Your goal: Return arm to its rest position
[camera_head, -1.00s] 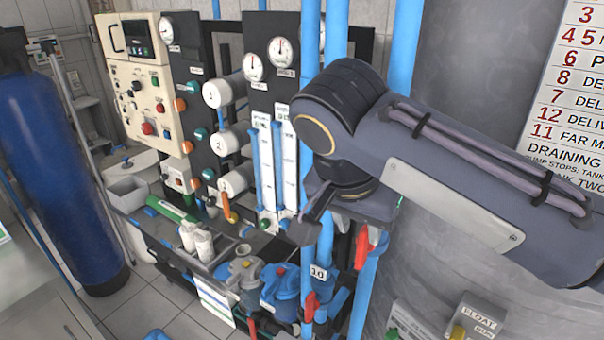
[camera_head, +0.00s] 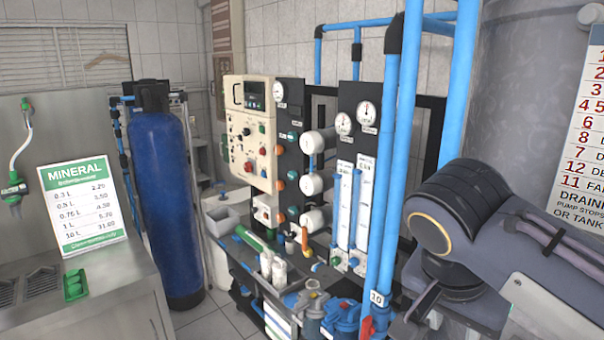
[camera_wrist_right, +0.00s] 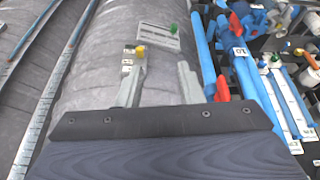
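My right arm (camera_head: 540,270) comes in from the right in the head view, in front of the grey tank and right of the blue pipes. Its gripper (camera_head: 425,305) is low in that view and mostly hidden by the arm and the frame edge. In the right wrist view the two grey fingers (camera_wrist_right: 160,70) stand apart with nothing between them. The grey tank surface (camera_wrist_right: 90,70) lies beyond them. My left arm and gripper are not in view.
Vertical blue pipes (camera_head: 400,150) with a red valve handle (camera_head: 367,328) stand just left of the right arm. Behind are the control panel (camera_head: 250,150) and gauges. A blue tank (camera_head: 165,210) stands left.

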